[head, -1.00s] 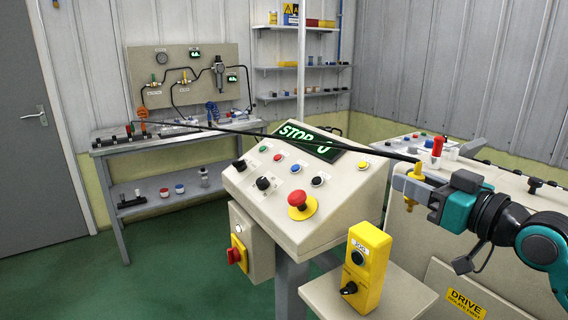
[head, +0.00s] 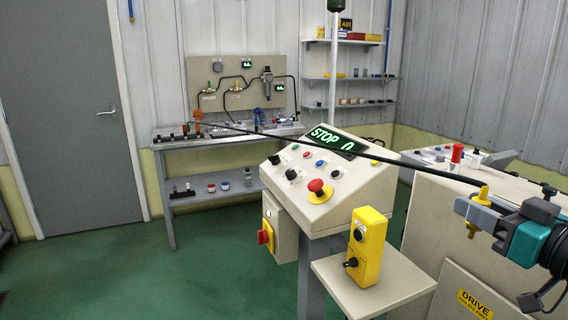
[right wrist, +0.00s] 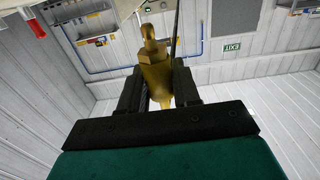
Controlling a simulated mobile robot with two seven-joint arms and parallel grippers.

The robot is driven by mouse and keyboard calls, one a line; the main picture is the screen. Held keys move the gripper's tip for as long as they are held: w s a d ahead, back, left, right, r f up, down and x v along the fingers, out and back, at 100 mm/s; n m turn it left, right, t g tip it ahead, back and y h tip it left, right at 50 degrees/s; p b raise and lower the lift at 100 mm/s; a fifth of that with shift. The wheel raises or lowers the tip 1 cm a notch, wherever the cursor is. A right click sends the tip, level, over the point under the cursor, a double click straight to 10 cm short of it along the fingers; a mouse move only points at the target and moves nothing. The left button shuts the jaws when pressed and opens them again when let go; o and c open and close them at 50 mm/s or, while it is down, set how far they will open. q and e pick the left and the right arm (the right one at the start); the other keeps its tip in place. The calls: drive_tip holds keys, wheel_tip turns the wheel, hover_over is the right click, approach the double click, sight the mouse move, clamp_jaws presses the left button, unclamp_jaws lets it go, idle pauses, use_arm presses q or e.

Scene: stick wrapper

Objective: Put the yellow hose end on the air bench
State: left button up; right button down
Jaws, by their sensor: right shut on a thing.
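The yellow hose end (head: 484,192) is a brass-yellow fitting at the right of the head view. My right gripper (head: 476,208) is shut on it and holds it in the air, near the beige machine cabinet. In the right wrist view the hose end (right wrist: 154,70) sits between the two dark fingers (right wrist: 157,90). A black hose (head: 350,152) stretches across the head view from the gripper side toward the air bench. The air bench (head: 215,143) stands against the back wall, with a gauge panel (head: 236,99) above it. My left gripper is out of view.
A control console (head: 330,205) with a STOP display and red emergency button stands between my gripper and the bench. A yellow switch box (head: 369,240) stands on a small shelf in front. The beige cabinet (head: 440,225) is at right. Green floor (head: 130,275) is open at left.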

sight(471, 230)
drive_tip(key=f, duration=0.2)
drive_tip(key=f+m+h, duration=0.1)
drive_tip(key=f, duration=0.1)
drive_tip(key=shift+s+a, duration=0.1)
drive_tip(key=shift+s, duration=0.3)
drive_tip(key=s+a+f+m+t+h, duration=0.1)
drive_tip(key=s+a+f+m+h, duration=0.2)
drive_tip(key=a+f, duration=0.7)
drive_tip(key=s+f+h, duration=0.2)
drive_tip(key=s+f, duration=0.1)
drive_tip(key=shift+a+h, duration=0.4)
